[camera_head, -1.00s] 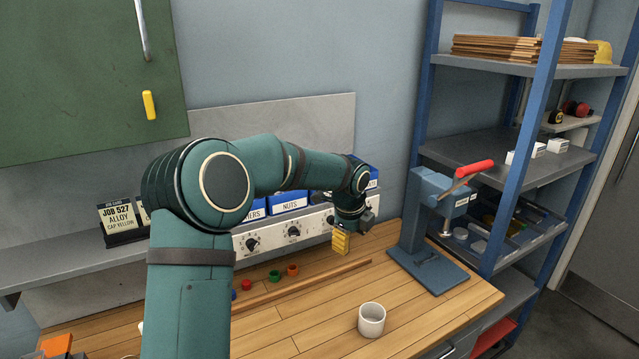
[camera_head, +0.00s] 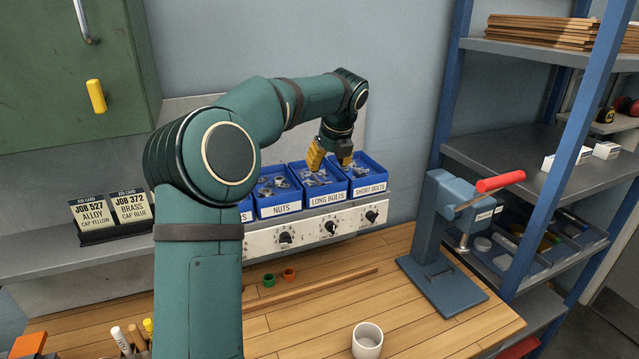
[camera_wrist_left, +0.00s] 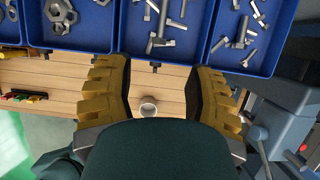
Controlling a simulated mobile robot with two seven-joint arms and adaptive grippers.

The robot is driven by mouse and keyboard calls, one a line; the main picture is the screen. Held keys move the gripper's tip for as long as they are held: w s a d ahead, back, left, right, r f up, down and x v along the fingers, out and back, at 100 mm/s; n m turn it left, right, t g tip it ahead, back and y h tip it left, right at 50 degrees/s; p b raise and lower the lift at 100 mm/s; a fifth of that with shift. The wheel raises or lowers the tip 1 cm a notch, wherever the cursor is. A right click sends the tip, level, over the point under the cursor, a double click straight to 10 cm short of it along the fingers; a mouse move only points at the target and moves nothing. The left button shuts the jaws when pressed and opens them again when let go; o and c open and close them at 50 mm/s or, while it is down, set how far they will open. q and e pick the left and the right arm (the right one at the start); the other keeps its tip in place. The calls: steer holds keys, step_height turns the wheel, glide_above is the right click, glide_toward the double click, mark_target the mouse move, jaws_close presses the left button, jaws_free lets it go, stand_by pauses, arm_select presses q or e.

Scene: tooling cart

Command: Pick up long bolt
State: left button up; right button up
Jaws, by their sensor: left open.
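Several grey long bolts lie loose in the blue LONG BOLTS bin (camera_head: 325,199); in the left wrist view the bolts (camera_wrist_left: 161,22) show in the middle bin (camera_wrist_left: 190,54) at the top. My left gripper (camera_head: 331,160) has yellow fingers and is open, pointing down over the LONG BOLTS bin in the head view. Its fingers partly hide the bolts there. In the left wrist view the gap between the fingers (camera_wrist_left: 160,90) is empty, and the bolts lie above it in the picture. My right gripper is not in view.
The NUTS bin (camera_head: 280,210) stands to the left, and the SHORT BOLTS bin (camera_head: 369,188) to the right. Below is a panel with knobs (camera_head: 330,228). A white cup (camera_head: 367,342), a blue press with a red handle (camera_head: 440,240) and small coloured caps (camera_head: 279,277) stand on the wooden bench.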

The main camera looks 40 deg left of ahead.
mark_target(318, 181)
arm_select(q)
steer(key=x, duration=0.3)
steer(key=shift+w+f, duration=0.1)
steer(key=x, duration=0.5)
steer(key=shift+a, duration=0.1)
steer(key=shift+o, duration=0.2)
jaws_close()
